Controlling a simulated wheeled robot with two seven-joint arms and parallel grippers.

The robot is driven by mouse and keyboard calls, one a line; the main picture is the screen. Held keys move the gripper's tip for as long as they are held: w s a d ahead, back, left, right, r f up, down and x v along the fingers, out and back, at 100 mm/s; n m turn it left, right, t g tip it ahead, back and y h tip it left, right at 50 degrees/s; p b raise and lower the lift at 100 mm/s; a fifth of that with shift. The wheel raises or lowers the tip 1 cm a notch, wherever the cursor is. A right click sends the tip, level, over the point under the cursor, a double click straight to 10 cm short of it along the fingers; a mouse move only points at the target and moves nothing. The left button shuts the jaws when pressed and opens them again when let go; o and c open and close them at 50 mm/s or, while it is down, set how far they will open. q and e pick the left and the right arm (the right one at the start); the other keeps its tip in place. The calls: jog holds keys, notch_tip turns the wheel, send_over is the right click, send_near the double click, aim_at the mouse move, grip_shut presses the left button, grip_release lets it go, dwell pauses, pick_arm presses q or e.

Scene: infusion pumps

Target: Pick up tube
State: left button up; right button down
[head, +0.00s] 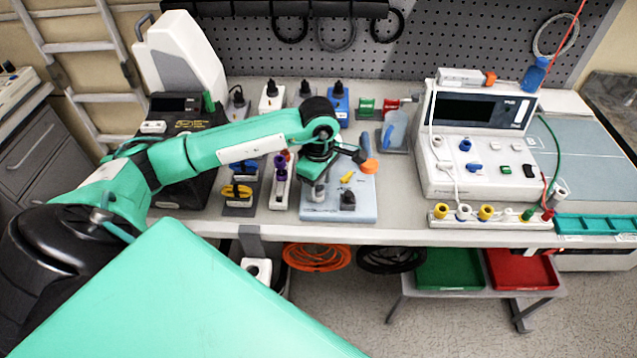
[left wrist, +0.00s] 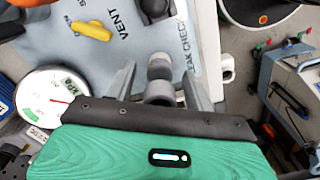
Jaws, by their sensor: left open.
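My left gripper (head: 314,190) points down over the pale blue panel (head: 353,211) on the bench. In the left wrist view the left gripper (left wrist: 158,88) is open. A grey rounded cylinder (left wrist: 159,68), perhaps the tube, stands between its fingers above the panel's "LEAK CHECK" print; I cannot tell whether the fingers touch it. A yellow lever (head: 347,177) lies on the panel and shows in the wrist view (left wrist: 90,31). A dark knob (head: 347,201) is right of the gripper. The arm hides part of the panel. My right gripper is not in view.
A white pump unit (head: 480,180) stands to the right, with a strip of coloured ports (head: 493,223) before it. A round gauge (left wrist: 52,93) is left of the fingers in the wrist view. Yellow and purple connectors (head: 237,192) stand left of the panel. Orange coils (head: 316,257) hang below.

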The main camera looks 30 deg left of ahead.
pick_arm(q)
jog(key=c, duration=1)
jog(key=shift+r, duration=0.1)
jog(key=shift+c, duration=0.2)
